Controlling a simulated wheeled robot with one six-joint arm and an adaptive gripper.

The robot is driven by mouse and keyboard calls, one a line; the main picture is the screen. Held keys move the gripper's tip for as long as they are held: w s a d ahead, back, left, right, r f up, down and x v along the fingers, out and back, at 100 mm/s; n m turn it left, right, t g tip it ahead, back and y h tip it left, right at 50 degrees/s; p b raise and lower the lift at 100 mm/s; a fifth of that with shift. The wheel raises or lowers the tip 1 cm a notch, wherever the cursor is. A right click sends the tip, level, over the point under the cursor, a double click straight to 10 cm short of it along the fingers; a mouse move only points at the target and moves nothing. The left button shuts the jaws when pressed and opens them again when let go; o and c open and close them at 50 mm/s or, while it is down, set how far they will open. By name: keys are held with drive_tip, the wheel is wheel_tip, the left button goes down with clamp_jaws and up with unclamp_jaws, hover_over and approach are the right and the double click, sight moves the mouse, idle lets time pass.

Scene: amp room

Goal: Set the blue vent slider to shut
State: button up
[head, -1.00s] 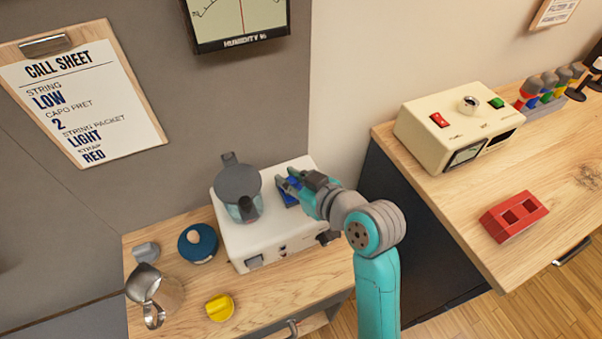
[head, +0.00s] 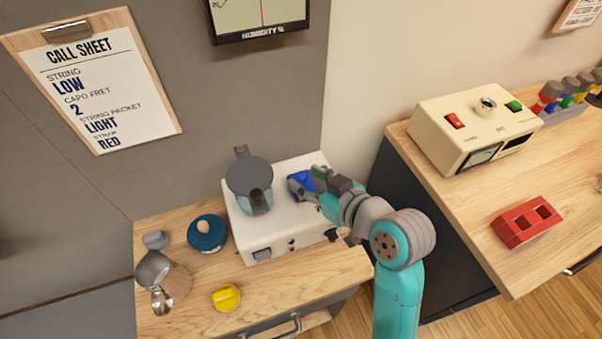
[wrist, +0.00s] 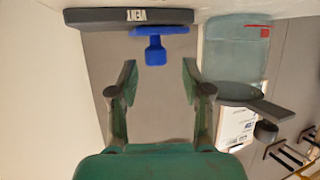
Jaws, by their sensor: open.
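The blue vent slider (head: 301,181) shows at the back right of the white box (head: 282,225), partly hidden by my gripper. In the wrist view the blue slider (wrist: 155,50) has a short knob and a wide bar, beside a dark grey block (wrist: 100,17) with an inverted VENT label. My gripper (wrist: 158,70) is open and empty. The slider knob lies just beyond the fingertips, roughly centred between them and apart from both. In the head view my gripper (head: 312,188) is close to the slider; contact cannot be told there.
A blue round item (head: 207,233), a metal pitcher (head: 158,277) and a yellow knob (head: 227,297) sit on the wooden top. A cream device (head: 470,130) and red block (head: 526,222) stand right.

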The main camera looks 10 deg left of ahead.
drive_tip(key=v, duration=0.8)
drive_tip(key=shift+s, duration=0.15)
drive_tip(key=shift+d+r, duration=0.1)
drive_tip(key=shift+r, duration=0.05)
drive_tip(key=s+d+f+m+t+h, duration=0.5)
drive_tip(key=s+d+f+m+h, duration=0.35)
drive_tip(key=d+f, duration=0.6)
drive_tip(key=s+d+m+h, duration=0.1)
drive_tip(key=s+d, duration=0.1)
drive_tip(key=s, duration=0.9)
drive_tip(key=s+d+m+t+h, duration=0.1)
drive_tip(key=s+d, duration=0.2)
drive_tip(key=s, duration=0.7)
drive_tip(key=shift+s+d, duration=0.15)
drive_tip(key=shift+s, duration=0.2)
drive_tip(key=shift+r, duration=0.1)
